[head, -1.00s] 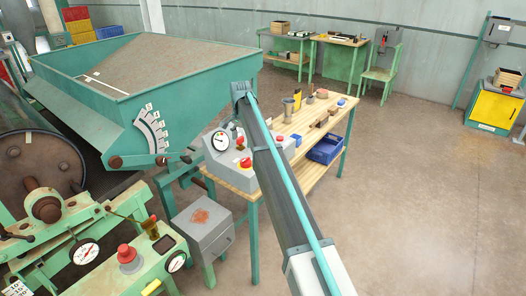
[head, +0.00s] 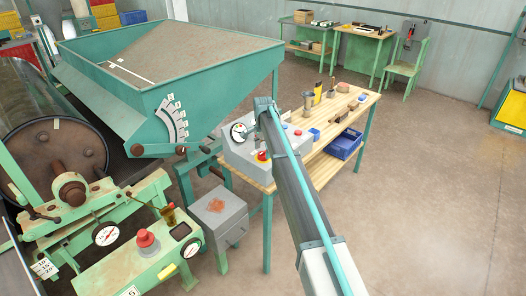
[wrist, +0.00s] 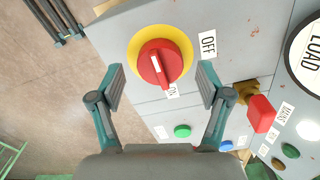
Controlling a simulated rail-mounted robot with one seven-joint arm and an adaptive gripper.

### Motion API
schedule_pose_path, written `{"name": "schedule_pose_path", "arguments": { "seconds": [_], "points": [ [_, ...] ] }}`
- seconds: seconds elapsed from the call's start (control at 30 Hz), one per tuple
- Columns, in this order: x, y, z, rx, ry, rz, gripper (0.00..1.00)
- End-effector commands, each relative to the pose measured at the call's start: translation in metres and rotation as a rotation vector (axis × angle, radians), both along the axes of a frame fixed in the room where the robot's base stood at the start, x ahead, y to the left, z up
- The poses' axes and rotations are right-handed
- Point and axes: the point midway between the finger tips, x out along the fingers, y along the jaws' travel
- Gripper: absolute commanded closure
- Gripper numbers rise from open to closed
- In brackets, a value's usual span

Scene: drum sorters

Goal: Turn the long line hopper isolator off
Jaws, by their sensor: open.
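In the wrist view a red rotary switch knob (wrist: 160,60) sits on a round yellow plate (wrist: 134,50) on a grey panel. Its white mark points toward the ON label (wrist: 172,91); the OFF label (wrist: 208,44) is at the upper right. My gripper (wrist: 160,76) is open, with one finger either side of the knob's lower part in the picture; I cannot tell whether they touch it. In the head view the knob (head: 262,156) shows on the grey control box (head: 240,160) on the workbench. My arm hides part of the box and the gripper there.
A red part on a brass stem (wrist: 262,112), green (wrist: 182,131) and blue (wrist: 226,146) buttons and a LOAD dial (wrist: 308,50) lie right of the knob. The hopper (head: 130,90) stands left of the workbench (head: 262,178). Open floor (head: 430,190) lies to the right.

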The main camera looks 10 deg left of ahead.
Motion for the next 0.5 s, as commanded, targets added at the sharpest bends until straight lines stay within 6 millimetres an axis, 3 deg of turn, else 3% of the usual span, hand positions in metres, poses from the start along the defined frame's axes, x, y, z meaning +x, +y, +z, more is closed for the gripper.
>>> {"name": "schedule_pose_path", "arguments": {
  "seconds": [0.2,0.5],
  "points": [
    [0.000,0.000,-0.015,0.000,0.000,0.000,0.23],
    [0.000,0.000,-0.018,0.001,-0.001,0.000,0.23]
  ]
}}
